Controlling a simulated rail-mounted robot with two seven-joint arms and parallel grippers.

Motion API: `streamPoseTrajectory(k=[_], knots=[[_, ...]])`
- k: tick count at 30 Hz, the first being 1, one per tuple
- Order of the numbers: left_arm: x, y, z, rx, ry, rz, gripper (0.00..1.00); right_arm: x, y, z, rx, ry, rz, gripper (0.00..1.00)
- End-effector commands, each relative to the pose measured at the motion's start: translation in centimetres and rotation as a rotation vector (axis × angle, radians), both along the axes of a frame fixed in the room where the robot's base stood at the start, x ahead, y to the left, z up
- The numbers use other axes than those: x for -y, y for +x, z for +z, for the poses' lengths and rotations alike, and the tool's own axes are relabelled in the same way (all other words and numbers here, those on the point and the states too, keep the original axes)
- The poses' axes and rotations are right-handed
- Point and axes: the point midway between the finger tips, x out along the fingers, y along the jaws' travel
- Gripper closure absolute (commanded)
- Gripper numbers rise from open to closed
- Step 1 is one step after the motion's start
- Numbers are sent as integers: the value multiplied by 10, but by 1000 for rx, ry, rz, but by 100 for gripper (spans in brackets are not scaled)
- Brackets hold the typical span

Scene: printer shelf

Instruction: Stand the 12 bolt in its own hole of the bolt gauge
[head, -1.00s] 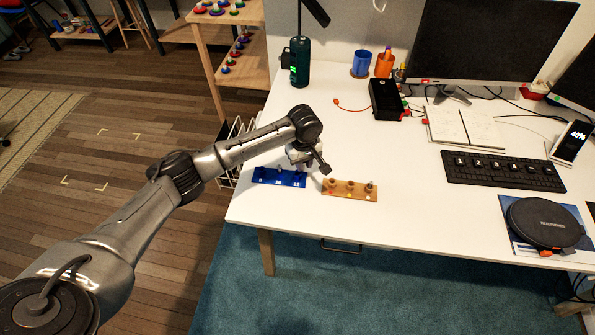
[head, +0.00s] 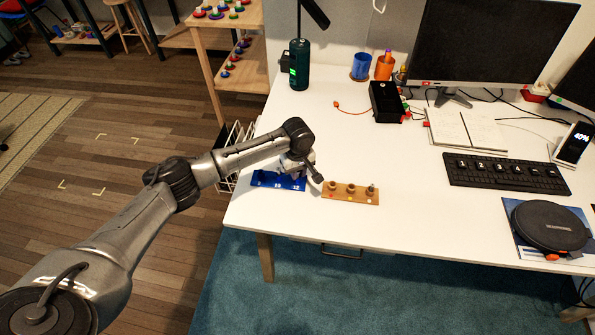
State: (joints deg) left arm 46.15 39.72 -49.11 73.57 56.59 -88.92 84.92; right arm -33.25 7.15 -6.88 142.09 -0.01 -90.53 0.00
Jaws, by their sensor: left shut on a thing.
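The bolt gauge (head: 265,180) is a blue block near the left end of the white desk; the numbers 10 and 12 show on its front. My left gripper (head: 314,177) is just above and beside its right end, by the 12. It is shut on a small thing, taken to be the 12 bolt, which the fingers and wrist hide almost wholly. I cannot tell whether its tip is over or in a hole. A wooden block (head: 350,194) with round brown holders and coloured dots stands right of the gauge. My right gripper is not in view.
The white desk (head: 420,215) is clear in front and right of the wooden block. A keyboard (head: 505,172), a black box (head: 386,101), an open notebook (head: 465,130) and a round black case (head: 547,224) lie farther off. The desk's left edge is close to the gauge.

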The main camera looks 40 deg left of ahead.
Motion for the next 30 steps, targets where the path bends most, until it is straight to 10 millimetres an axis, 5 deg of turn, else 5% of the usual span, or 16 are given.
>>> streamPoseTrajectory(k=[4,5,12,22,30], knots=[[0,0,-2,-1,0,0,100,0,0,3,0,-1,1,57],[0,0,-3,0,0,0,79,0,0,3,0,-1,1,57],[0,0,-3,0,0,0,56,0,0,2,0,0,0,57],[0,0,0,1,0,0,55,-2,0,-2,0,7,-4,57],[0,1,47,3,-1,0,55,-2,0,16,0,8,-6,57]])
